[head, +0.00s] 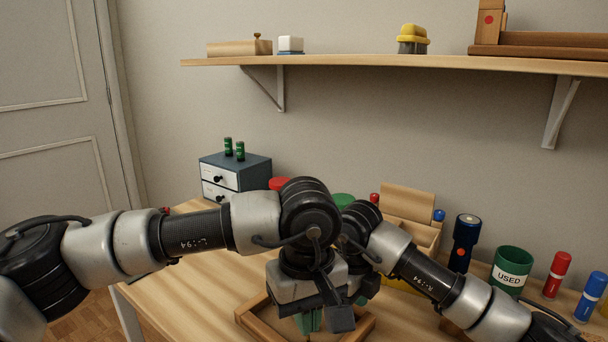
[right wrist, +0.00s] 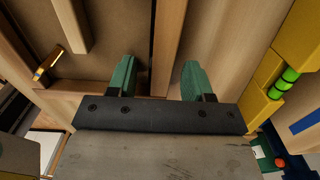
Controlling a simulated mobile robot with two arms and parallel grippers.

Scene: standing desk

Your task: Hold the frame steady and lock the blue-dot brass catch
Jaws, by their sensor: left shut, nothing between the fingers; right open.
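The wooden frame (head: 252,324) lies on the desk at the bottom middle of the head view, partly hidden by my arms. My left gripper (head: 309,321) points down over the frame, its green fingers shut and empty. In the right wrist view, my right gripper (right wrist: 158,72) is open, with a wooden rail (right wrist: 168,45) of the frame showing between its two green fingers; I cannot tell whether they touch it. A small brass catch (right wrist: 48,62) sits on the wood at the left of that view.
A dark drawer unit (head: 235,172) with green batteries on top stands at the back left. A wooden box (head: 408,203), a dark blue flashlight (head: 464,242), a green USED cup (head: 511,268) and markers stand at the right. The desk's left part (head: 190,290) is clear.

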